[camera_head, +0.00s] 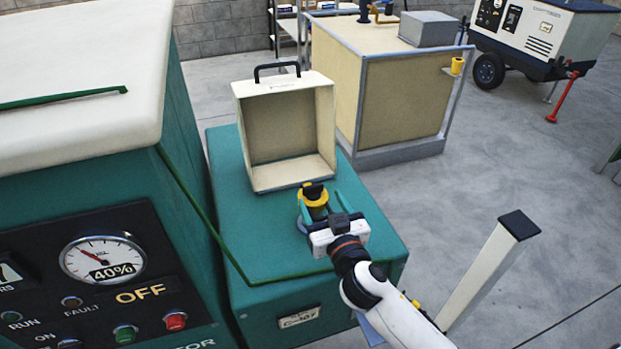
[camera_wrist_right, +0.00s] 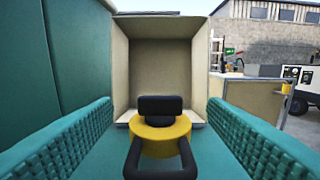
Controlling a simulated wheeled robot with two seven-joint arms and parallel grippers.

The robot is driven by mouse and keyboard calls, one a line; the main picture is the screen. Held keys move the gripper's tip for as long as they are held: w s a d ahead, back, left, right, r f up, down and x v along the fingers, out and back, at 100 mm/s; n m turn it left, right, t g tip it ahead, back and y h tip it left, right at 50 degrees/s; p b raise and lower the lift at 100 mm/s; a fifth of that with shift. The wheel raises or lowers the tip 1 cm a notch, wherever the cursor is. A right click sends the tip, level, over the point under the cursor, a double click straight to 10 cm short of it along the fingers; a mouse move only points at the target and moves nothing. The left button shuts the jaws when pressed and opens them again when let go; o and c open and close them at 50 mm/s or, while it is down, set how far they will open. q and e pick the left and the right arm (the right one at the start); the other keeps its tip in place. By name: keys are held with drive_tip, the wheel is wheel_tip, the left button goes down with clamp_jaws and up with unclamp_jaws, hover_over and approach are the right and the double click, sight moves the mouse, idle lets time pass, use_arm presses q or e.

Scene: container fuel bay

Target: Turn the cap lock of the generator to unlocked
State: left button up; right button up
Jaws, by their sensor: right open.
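The generator (camera_head: 225,160) is a teal housing with a dark control panel on its left part. On its lower teal top stands a yellow cap (camera_head: 315,196) with a black knob. The wrist view shows gaps between cap and pads. The cap's underside is hidden. My left gripper is not in view.
A cream, open-fronted box (camera_head: 285,130) with a black handle stands just behind the cap. The panel shows a gauge (camera_head: 102,259) reading 40% and OFF. A beige crate (camera_head: 405,100) and a wheeled unit (camera_head: 540,35) stand farther back.

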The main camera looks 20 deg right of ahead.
sight(314, 188)
drive_tip(key=w, duration=0.8)
drive_tip(key=shift+w+a+p, duration=0.15)
drive_tip(key=shift+p, duration=0.2)
drive_tip(key=c, duration=1)
